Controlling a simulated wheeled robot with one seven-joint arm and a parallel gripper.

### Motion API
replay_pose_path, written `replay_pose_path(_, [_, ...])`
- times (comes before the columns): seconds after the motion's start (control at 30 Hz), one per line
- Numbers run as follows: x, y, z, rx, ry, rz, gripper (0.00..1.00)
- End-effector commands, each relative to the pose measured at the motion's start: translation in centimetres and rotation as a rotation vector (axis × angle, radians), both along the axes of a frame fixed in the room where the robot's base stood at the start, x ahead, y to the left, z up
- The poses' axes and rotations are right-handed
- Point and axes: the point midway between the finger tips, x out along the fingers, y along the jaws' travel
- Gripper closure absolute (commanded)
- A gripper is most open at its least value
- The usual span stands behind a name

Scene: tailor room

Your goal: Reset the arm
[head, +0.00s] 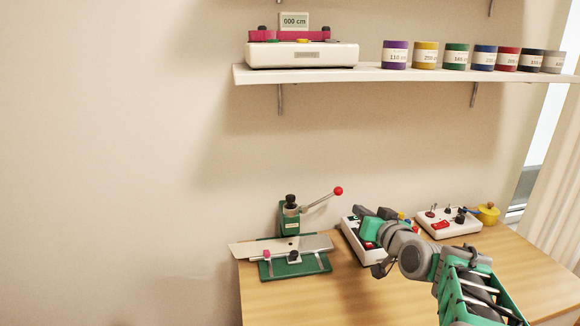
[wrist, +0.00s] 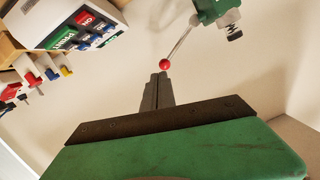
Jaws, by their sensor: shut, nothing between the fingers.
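My gripper (head: 360,211) hangs over the white control box on the wooden table, with my arm reaching in from the lower right. In the wrist view, the two dark fingers (wrist: 157,92) are together and nothing shows between them. The red ball (wrist: 165,64) of a lever shows just beyond the fingertips in that view; I cannot tell the gap. The lever belongs to a green press (head: 291,215), which stands left of my gripper in the head view. My gripper partly hides the control box.
The control box (wrist: 80,25) has red, green and blue buttons. A green plate tool (head: 295,266) lies at the table's (head: 400,300) left end. Another white box (head: 450,228) and a yellow pot (head: 488,213) stand right. A shelf (head: 390,73) above holds a machine and several spools.

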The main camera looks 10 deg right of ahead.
Motion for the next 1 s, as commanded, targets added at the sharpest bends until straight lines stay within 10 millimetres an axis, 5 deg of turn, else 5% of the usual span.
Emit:
replay_pose_path(0.03, [-0.4, 3.3, 1.2, -0.03, 0.084, 0.048, 1.0])
replay_pose_path(0.1, [-2.6, 8.1, 0.6, -0.085, 0.273, 0.113, 1.0])
replay_pose_path(0.2, [-9.0, 13.4, -0.7, -0.172, 0.58, 0.174, 1.0])
replay_pose_path(0.3, [-16.2, 15.8, -1.6, -0.228, 0.831, 0.19, 1.0])
replay_pose_path(0.43, [-22.4, 16.4, -2.0, -0.26, 1.019, 0.18, 1.0])
replay_pose_path(0.57, [-24.3, 16.4, -2.6, -0.265, 1.076, 0.172, 1.0])
replay_pose_path(1.0, [-24.2, 16.4, -2.8, -0.264, 1.075, 0.172, 1.0])
